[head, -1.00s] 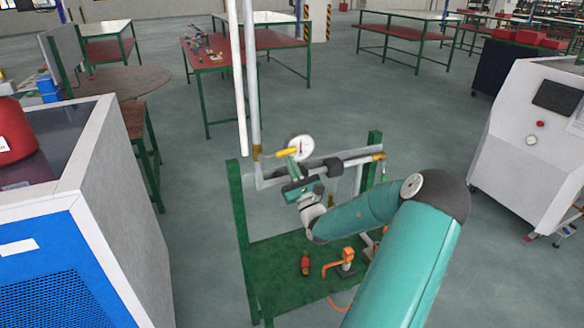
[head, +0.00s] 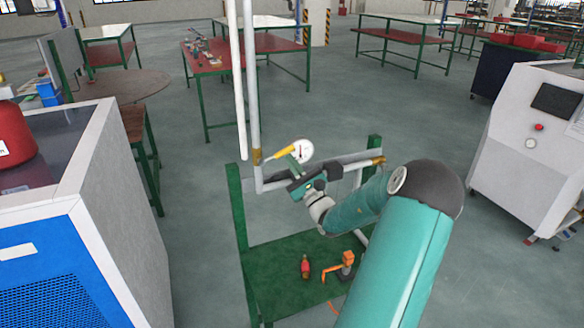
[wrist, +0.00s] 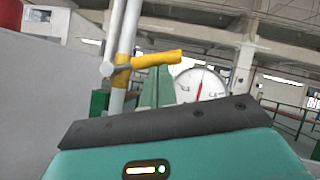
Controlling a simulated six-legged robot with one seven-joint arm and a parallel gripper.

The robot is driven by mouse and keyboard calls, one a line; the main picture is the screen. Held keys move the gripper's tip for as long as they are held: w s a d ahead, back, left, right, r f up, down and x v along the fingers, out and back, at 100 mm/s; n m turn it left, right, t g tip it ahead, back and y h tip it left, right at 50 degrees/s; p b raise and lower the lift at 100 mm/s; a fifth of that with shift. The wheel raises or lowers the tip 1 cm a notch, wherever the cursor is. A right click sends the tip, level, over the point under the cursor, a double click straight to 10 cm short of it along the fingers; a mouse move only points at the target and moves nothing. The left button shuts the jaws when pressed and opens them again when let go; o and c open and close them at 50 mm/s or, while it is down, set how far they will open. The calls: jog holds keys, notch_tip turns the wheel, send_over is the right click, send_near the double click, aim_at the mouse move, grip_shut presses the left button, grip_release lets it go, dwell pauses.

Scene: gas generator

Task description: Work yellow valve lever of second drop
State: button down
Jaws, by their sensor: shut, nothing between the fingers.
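The yellow valve lever (head: 285,152) sticks out to the right from the vertical grey pipe, beside the white round gauge (head: 302,151). In the wrist view the yellow lever (wrist: 155,59) runs almost level, its right end slightly raised, with the gauge (wrist: 202,86) to its right. My gripper (head: 294,161) is shut and empty, its green fingers pointing up at the lever. In the wrist view the gripper's fingertips (wrist: 156,72) overlap the lever's underside. I cannot tell if they touch it. The valve body at the lever's left end shows brass-yellow on the pipe.
The pipes stand on a green frame (head: 240,215) with a green lower shelf. A red bottle-like item (head: 305,267) and an orange fitting (head: 343,266) are on that shelf. A blue-fronted cabinet (head: 65,270) stands left, a white machine (head: 520,140) right.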

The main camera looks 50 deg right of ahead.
aim_at(286, 149)
jog(key=r+n+y, duration=0.1)
jog(key=n+y, duration=0.1)
jog(key=n, duration=0.1)
jog(key=a+r+n+g+y, duration=0.1)
jog(key=r+n+y, duration=0.1)
jog(key=n, duration=0.2)
jog(key=w+r+n+g+y, duration=0.1)
jog(key=r+n+y, duration=0.1)
jog(key=n, duration=0.1)
jog(key=shift+a+r+n+y, duration=0.1)
jog(key=shift+a+n+y, duration=0.15)
jog(key=shift+n+y, duration=0.05)
jog(key=shift+w+a+r+n+g+y, duration=0.2)
jog(key=shift+a+r+n+g, duration=0.3)
jog(key=shift+n, duration=0.5)
jog(key=shift+w+a+r+n+g+y, duration=0.15)
jog(key=shift+w+a+r+n+g, duration=0.25)
jog(key=shift+n+g, duration=0.45)
jog(key=shift+w+a+r+n+g+y, duration=0.2)
jog(key=shift+a+r+n+g, duration=0.25)
jog(key=shift+n, duration=0.7)
jog(key=shift+a, duration=0.1)
